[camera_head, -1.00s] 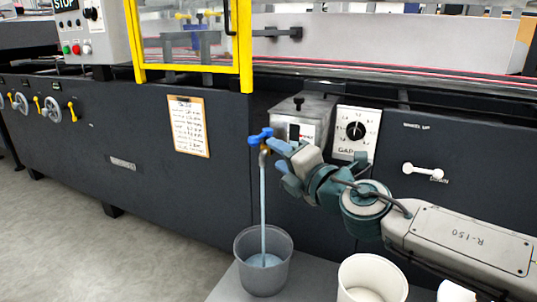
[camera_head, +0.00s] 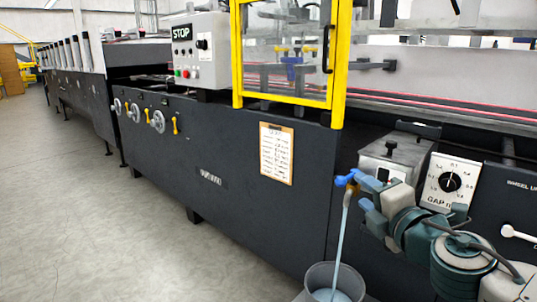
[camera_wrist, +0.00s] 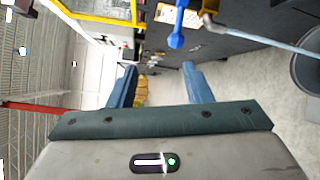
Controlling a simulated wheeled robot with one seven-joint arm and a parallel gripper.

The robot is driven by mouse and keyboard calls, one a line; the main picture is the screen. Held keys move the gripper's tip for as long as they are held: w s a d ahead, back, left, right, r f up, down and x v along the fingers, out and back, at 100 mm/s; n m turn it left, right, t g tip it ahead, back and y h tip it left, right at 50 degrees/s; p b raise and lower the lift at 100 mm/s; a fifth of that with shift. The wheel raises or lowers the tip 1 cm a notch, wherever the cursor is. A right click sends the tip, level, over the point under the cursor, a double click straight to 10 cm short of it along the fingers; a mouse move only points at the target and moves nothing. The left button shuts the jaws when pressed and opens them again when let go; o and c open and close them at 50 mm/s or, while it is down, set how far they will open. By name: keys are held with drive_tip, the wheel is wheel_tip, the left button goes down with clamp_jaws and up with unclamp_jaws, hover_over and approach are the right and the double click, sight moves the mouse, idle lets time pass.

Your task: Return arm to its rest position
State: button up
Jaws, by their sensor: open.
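My gripper (camera_head: 366,196) is at the lower right of the head view, in front of the machine's glue box and close to a blue-handled tap (camera_head: 349,182). In the wrist view my gripper (camera_wrist: 158,78) shows two blue fingers spread apart with nothing between them. The tap's blue handle (camera_wrist: 177,30) is beyond the fingers there, apart from them. A pale blue stream (camera_head: 340,240) runs from the tap into a grey bucket (camera_head: 318,275). The bucket's rim also shows at the right of the wrist view (camera_wrist: 296,75).
The dark machine body (camera_head: 225,165) runs along the back, with handwheels (camera_head: 158,121), a STOP panel (camera_head: 200,50) and a yellow-framed guard (camera_head: 238,60). A gap dial (camera_head: 449,182) is just behind my arm. The floor (camera_head: 100,220) at left is clear.

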drive_tip(key=s+a+r+m+g+h+p, duration=0.1)
drive_tip(key=a+r+m+g+h+p, duration=0.65)
drive_tip(key=p, duration=1.35)
drive_tip(key=s+d+r+m+g+y+p, duration=0.1)
drive_tip(key=s+r+m+g+y+p, duration=0.3)
drive_tip(key=s+r+m+p, duration=0.6)
drive_tip(key=s+m+g+p, duration=0.2)
drive_tip(key=s+m+p, duration=0.1)
drive_tip(key=m+p, duration=0.2)
drive_tip(key=shift+d+m+g+p, duration=0.35)
drive_tip(key=shift+d+m+p, duration=0.05)
drive_tip(key=shift+m, duration=0.25)
idle(1.4)
